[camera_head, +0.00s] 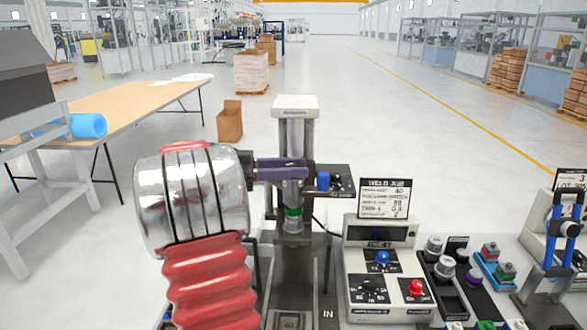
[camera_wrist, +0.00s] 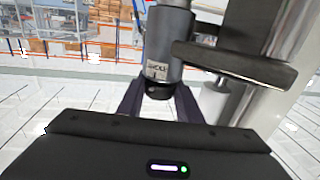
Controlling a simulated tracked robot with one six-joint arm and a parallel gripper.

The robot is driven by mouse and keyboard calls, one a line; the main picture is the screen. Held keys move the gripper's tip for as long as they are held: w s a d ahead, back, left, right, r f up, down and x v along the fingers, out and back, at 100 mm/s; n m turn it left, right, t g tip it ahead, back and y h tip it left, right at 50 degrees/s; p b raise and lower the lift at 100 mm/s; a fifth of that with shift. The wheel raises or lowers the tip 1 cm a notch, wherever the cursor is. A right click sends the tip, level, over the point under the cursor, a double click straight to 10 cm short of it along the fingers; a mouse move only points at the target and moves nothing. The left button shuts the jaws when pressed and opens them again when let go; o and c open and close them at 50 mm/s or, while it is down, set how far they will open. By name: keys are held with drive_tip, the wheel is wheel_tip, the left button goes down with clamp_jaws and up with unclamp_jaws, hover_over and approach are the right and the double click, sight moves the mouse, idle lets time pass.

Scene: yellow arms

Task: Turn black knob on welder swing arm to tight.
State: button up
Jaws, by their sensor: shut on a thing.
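The welder's upright post (camera_head: 296,106) stands at the centre of the head view, with a pale cap on top. My gripper (camera_head: 297,170) reaches in from the left, its dark purple fingers at the post's mid-height. In the wrist view my gripper (camera_wrist: 160,97) has one finger on each side of a small black knob (camera_wrist: 160,90) and is shut on it. The fingers hide the knob in the head view.
A metal arm (camera_wrist: 235,63) crosses right of the knob to a thick column. A control box (camera_head: 388,270) with blue and red knobs and a weld job sign (camera_head: 385,198) stands right of the post. A wooden table (camera_head: 125,105) is at left. Open floor lies behind.

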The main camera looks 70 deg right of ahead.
drive_tip(key=shift+w, duration=0.1)
drive_tip(key=o, duration=1)
drive_tip(key=shift+o, duration=0.2)
drive_tip(key=v, duration=1.2)
